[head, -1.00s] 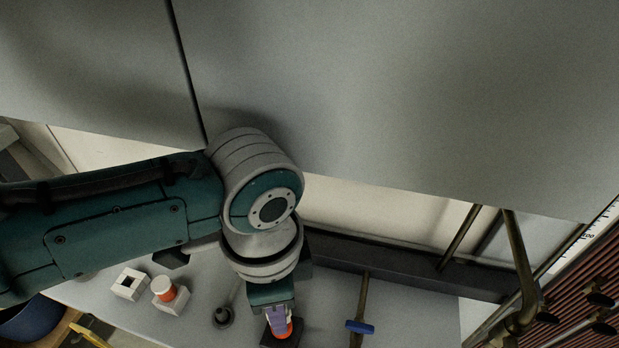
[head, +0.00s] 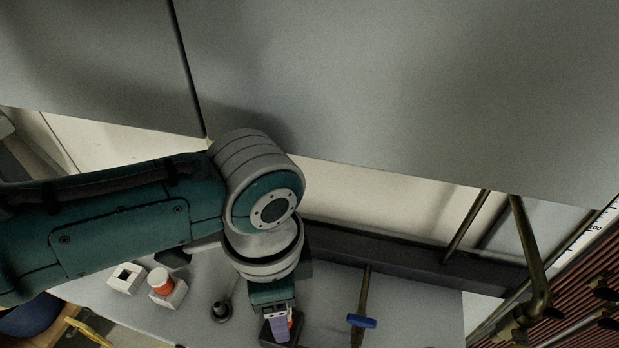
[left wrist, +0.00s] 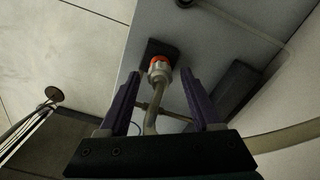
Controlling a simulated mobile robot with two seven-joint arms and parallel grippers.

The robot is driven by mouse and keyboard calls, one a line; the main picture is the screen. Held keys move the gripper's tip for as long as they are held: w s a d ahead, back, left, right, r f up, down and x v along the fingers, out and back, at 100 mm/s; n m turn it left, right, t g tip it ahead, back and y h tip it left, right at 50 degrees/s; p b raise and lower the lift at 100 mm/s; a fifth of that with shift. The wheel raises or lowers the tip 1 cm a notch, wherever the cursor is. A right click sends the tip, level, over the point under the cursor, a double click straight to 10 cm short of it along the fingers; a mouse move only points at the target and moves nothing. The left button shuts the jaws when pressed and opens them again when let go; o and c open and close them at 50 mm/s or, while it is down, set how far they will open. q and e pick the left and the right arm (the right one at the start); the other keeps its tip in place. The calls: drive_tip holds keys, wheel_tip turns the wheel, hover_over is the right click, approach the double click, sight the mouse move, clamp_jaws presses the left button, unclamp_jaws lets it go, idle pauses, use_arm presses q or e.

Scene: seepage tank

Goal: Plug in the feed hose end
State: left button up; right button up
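A hose end with an orange ring and a pale collar (left wrist: 159,68) shows in the left wrist view, at a dark square block (left wrist: 153,48). A beige tube (left wrist: 150,118) runs from it down between my fingers. My left gripper (left wrist: 160,73) is open, with one purple finger on each side of the hose end and a visible gap to both. In the head view, my left gripper (head: 280,326) is over the dark block (head: 266,334), and its finger mostly hides the orange ring (head: 296,320). My right gripper is not in view.
On the grey bench stand a white block with a square hole (head: 127,278), a white block bearing an orange-and-white piece (head: 162,281), a black round fitting (head: 220,311) and a brass valve with a blue handle (head: 361,321). Brass pipes (head: 530,255) stand at right.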

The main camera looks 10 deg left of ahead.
use_arm(q)
drive_tip(key=shift+o, duration=0.4)
wheel_tip(320, 180, up, 9)
drive_tip(key=p, duration=0.4)
drive_tip(key=shift+r, duration=0.5)
